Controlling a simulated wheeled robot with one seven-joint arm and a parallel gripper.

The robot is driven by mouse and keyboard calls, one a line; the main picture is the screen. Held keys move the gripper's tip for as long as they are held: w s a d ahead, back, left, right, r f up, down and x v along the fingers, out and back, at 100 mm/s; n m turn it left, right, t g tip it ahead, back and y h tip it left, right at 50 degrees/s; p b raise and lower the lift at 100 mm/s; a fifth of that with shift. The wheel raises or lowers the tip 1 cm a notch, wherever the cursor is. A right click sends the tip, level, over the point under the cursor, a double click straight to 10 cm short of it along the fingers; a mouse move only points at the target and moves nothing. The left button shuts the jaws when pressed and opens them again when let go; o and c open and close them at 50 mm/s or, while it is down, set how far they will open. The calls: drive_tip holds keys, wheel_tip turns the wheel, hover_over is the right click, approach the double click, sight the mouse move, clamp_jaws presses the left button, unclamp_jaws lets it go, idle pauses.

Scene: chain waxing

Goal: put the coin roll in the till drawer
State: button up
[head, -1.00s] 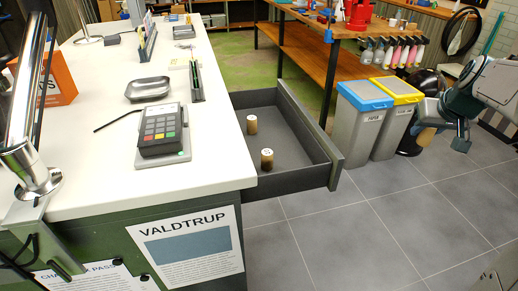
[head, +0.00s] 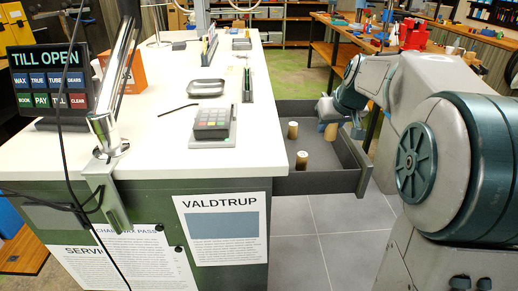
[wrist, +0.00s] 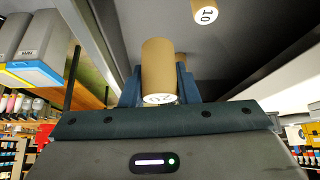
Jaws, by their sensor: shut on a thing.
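The till drawer (head: 318,184) is pulled out from the right side of the counter. My gripper (head: 328,122) is over the drawer's right part, shut on a tan coin roll (head: 331,132). In the wrist view the held coin roll (wrist: 158,66) sits between the dark fingers (wrist: 160,85), its pale marked end facing the camera. Whether its far end touches the drawer floor I cannot tell. Two other coin rolls stand upright in the drawer, one at the back (head: 293,130) and one nearer the front (head: 302,160). A roll marked 10 (wrist: 205,12) shows in the wrist view.
The white counter (head: 150,150) holds a card terminal (head: 212,123), a metal dish (head: 206,87) and a screen reading TILL OPEN (head: 48,78). My arm covers the area right of the drawer. Grey floor (head: 325,235) is clear in front of it.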

drive_tip(key=w+a+f, duration=0.2)
drive_tip(key=w, duration=0.1)
drive_tip(key=w+a+f+p, duration=0.1)
drive_tip(key=w+a+f, duration=0.1)
drive_tip(key=w, duration=0.1)
drive_tip(key=w+a+f, duration=0.2)
drive_tip(key=w, duration=0.1)
drive_tip(key=shift+w+a+f, duration=0.25)
drive_tip(key=shift+w+f, duration=0.05)
drive_tip(key=shift+f, duration=2.1)
drive_tip(key=shift+f, duration=0.15)
drive_tip(key=shift+f, duration=0.15)
drive_tip(key=o, duration=1.1)
drive_tip(key=shift+r, duration=0.2)
